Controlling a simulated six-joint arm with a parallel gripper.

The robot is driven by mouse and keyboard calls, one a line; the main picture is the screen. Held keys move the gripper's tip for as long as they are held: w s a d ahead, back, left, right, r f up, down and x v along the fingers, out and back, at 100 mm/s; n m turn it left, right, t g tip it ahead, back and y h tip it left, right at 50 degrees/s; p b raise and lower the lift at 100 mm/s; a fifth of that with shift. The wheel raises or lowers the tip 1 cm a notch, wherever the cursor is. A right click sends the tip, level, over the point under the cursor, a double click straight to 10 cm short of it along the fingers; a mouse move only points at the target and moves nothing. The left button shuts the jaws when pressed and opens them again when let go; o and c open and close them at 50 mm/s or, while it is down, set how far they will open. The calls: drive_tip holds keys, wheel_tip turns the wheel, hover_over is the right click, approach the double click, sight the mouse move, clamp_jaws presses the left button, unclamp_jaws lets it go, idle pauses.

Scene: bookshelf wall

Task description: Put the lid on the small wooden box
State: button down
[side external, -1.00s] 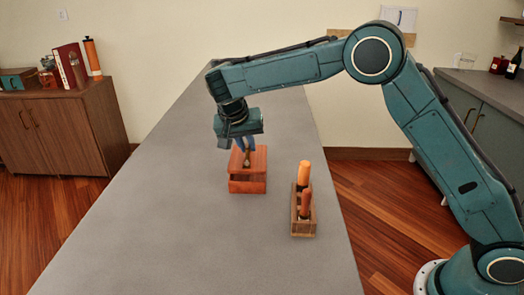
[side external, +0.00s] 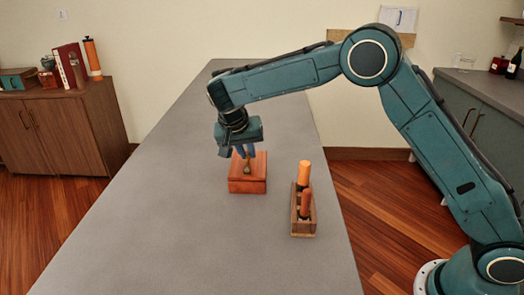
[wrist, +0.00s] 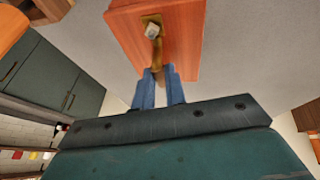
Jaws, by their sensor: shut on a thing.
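The small wooden box (side external: 247,186) is reddish brown and stands on the grey counter. Its lid (side external: 256,165) lies over the top of the box, with no clear gap between them in the side view. My gripper (side external: 246,160) points down above the lid, its blue fingers shut on the lid's brass handle. In the wrist view the orange-red lid (wrist: 183,38) fills the upper middle, and the fingers of my gripper (wrist: 160,78) close around the curved handle (wrist: 157,48). The lid hides the inside of the box.
A wooden holder (side external: 304,225) with orange-handled tools (side external: 304,174) stands on the counter right of the box. The counter (side external: 180,220) is bare to the left and in front. A brown cabinet (side external: 65,130) with books and jars stands far left.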

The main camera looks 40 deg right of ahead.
drive_tip(key=shift+f, duration=0.15)
drive_tip(key=c, duration=1)
unclamp_jaws()
drive_tip(key=shift+o, duration=0.2)
drive_tip(key=shift+r, duration=0.2)
drive_tip(key=shift+r, duration=3.3)
drive_tip(key=shift+r, duration=0.1)
